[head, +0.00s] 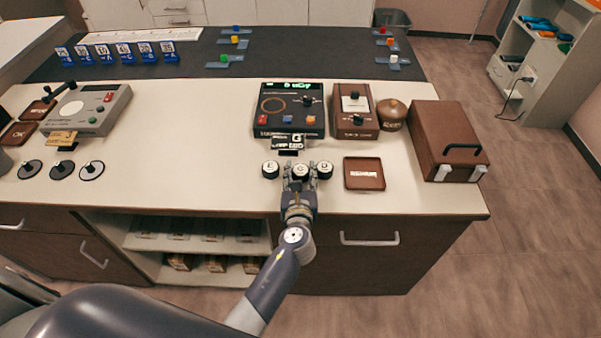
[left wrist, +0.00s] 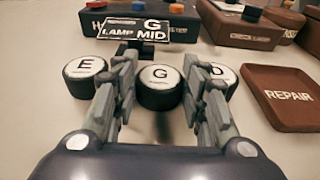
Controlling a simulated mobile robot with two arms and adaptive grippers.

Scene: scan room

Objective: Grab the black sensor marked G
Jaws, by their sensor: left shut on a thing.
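The black sensor marked G (head: 298,171) is a short round puck with a white top, standing on the counter in a row between the sensor marked E (head: 270,169) and the sensor marked D (head: 326,169). In the left wrist view, sensor G (left wrist: 160,88) sits between the two fingers, with sensor E (left wrist: 86,76) to the left and sensor D (left wrist: 222,74) partly hidden behind the right finger. My left gripper (head: 298,182) reaches in from the front edge and is shut on sensor G. I cannot tell whether it is lifted off the counter. My right gripper is not in view.
A sign with G and LAMP MID (left wrist: 136,29) stands just behind the sensors, before a dark meter (head: 285,97). A brown REPAIR tray (head: 364,185) lies to the right, then a brown case (head: 448,140). Several round discs (head: 61,170) lie far left.

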